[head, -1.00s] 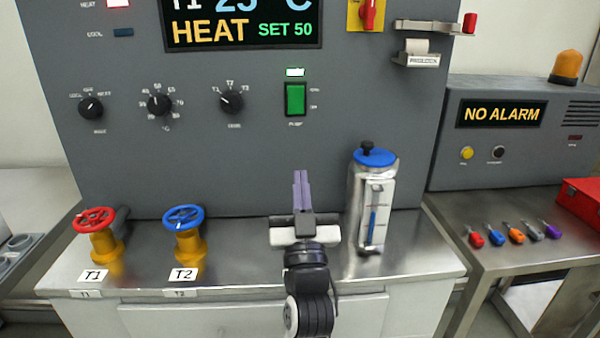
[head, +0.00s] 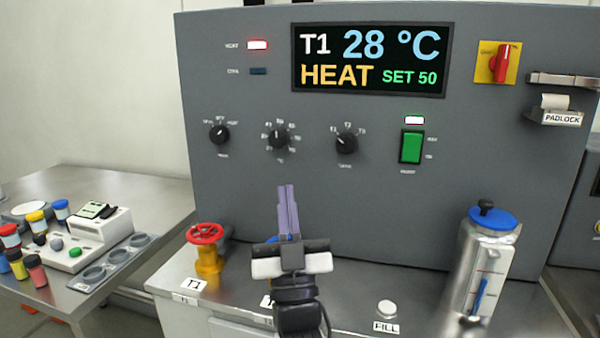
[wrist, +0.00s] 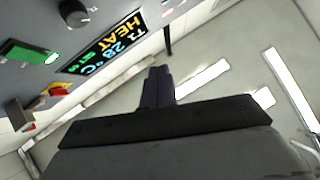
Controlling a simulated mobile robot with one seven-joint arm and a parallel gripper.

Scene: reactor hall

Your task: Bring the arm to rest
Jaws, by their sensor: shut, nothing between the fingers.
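My gripper (head: 288,212) is in the middle of the head view, raised in front of the control panel (head: 240,180). Its two purple fingers are together, with nothing between them, and point up. In the wrist view my gripper (wrist: 158,85) shows as dark fingers against the panel edge and the ceiling lights. The panel display (head: 372,60) reads T1, 28 °C, HEAT, SET 50. My gripper hides most of the blue valve (head: 271,241) and part of its label.
A red valve (head: 206,236) stands left of my arm on the bench. A metal canister with a blue lid (head: 492,219) and a FILL button (head: 386,307) are at right. A side table at left (head: 120,186) carries a small device (head: 95,230) and several coloured jars.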

